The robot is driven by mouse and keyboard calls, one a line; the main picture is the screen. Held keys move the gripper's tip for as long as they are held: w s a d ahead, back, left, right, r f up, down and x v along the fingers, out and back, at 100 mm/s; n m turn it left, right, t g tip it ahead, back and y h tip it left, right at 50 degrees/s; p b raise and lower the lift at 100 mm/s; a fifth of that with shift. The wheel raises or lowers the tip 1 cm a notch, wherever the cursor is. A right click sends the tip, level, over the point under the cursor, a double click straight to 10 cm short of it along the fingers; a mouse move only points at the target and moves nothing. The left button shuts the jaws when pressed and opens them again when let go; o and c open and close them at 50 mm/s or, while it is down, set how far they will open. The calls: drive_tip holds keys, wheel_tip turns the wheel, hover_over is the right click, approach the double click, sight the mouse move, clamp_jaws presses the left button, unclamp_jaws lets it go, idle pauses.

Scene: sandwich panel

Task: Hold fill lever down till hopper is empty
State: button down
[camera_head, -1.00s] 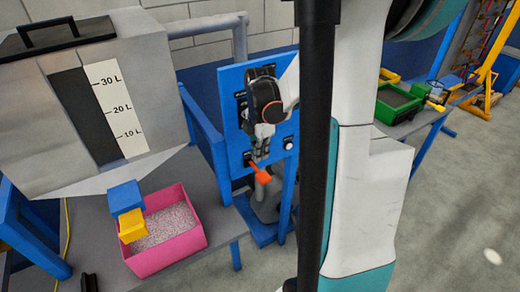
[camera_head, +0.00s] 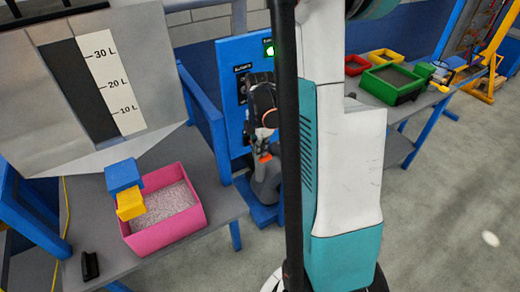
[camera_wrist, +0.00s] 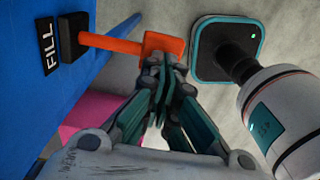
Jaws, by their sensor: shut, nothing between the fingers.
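The orange fill lever (camera_head: 264,157) sticks out from the blue panel (camera_head: 228,70), low down and mostly behind my arm. In the wrist view the lever (camera_wrist: 120,43) runs from a black mount beside the FILL label (camera_wrist: 48,47) to a flat orange end. My gripper (camera_wrist: 158,68) is shut and empty, its fingertips at that end; contact is unclear. In the head view my gripper (camera_head: 263,143) is just above the lever. The grey hopper (camera_head: 160,60) has a dark level window (camera_head: 78,90) beside a litre scale; no fill line shows in it.
A pink bin (camera_head: 155,238) with pale granules stands under the yellow spout (camera_head: 130,205) on the grey table (camera_head: 90,215). A green lamp (camera_head: 269,49) shows on the panel. Green (camera_head: 392,93) and red (camera_head: 356,66) bins stand on the right bench. The floor at right is open.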

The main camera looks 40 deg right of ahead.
sight(261, 159)
drive_tip(key=shift+s+a+f+t+b, duration=0.1)
drive_tip(key=shift+s+f+t+b, duration=0.1)
drive_tip(key=shift+f+t+b, duration=0.4)
drive_tip(key=shift+s+f+t+b, duration=0.2)
drive_tip(key=shift+f+t+b, duration=0.2)
drive_tip(key=shift+f+b, duration=0.2)
drive_tip(key=shift+f+t+h+b, duration=0.3)
drive_tip(key=shift+f+b, duration=0.15)
drive_tip(key=shift+b, duration=0.25)
drive_tip(key=shift+r, duration=0.25)
drive_tip(key=shift+r+p, duration=0.1)
drive_tip(key=shift+p, duration=0.25)
idle(3.2)
drive_tip(key=shift+r+p, duration=0.45)
drive_tip(key=shift+r, duration=0.35)
